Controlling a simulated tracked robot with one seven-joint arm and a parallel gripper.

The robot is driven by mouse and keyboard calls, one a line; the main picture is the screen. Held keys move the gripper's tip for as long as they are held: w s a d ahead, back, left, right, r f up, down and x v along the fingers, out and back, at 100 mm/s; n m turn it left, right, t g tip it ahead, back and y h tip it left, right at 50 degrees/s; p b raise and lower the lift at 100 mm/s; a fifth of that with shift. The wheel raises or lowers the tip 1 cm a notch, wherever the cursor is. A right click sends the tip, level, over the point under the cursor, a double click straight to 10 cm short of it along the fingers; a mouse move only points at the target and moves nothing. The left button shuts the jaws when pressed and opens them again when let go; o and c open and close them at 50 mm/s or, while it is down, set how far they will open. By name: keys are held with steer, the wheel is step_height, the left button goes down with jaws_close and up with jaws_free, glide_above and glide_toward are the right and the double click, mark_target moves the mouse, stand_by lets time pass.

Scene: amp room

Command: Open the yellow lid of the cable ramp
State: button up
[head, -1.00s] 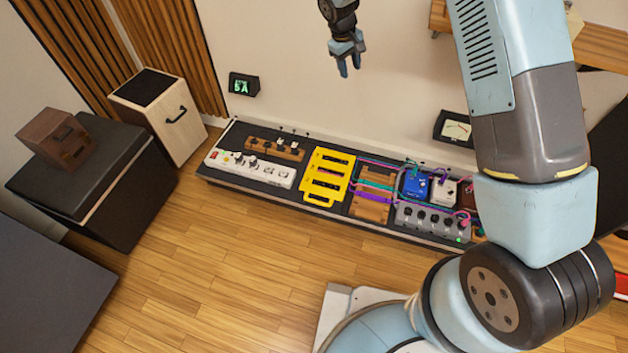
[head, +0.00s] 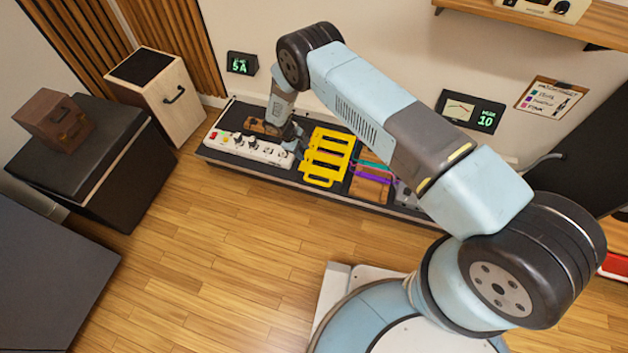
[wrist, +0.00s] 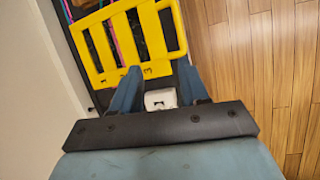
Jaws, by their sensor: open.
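The yellow lid (head: 327,157) of the cable ramp lies on the dark pedalboard in the head view, with slots across it and a handle loop at its front edge. It fills the top of the wrist view (wrist: 118,75), where cables show through its slots. My gripper (head: 292,142) is low over the board just left of the lid. In the wrist view my gripper (wrist: 160,82) has its two fingers apart with nothing held between them. The left fingertip overlaps the lid's near edge; I cannot tell whether it touches. The lid looks closed.
A white power strip (head: 248,149) lies left of my gripper, and a brown wooden block (head: 262,127) is behind it. A wooden panel with coloured cables (head: 370,180) is right of the lid. The floor in front of the board (head: 210,240) is clear.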

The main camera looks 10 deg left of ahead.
glide_toward(316, 182)
steer(key=shift+n, duration=0.4)
steer(key=x, duration=0.8)
steer(key=shift+w+f, duration=0.1)
steer(key=shift+f, duration=0.05)
steer(key=shift+c, duration=0.4)
jaws_close()
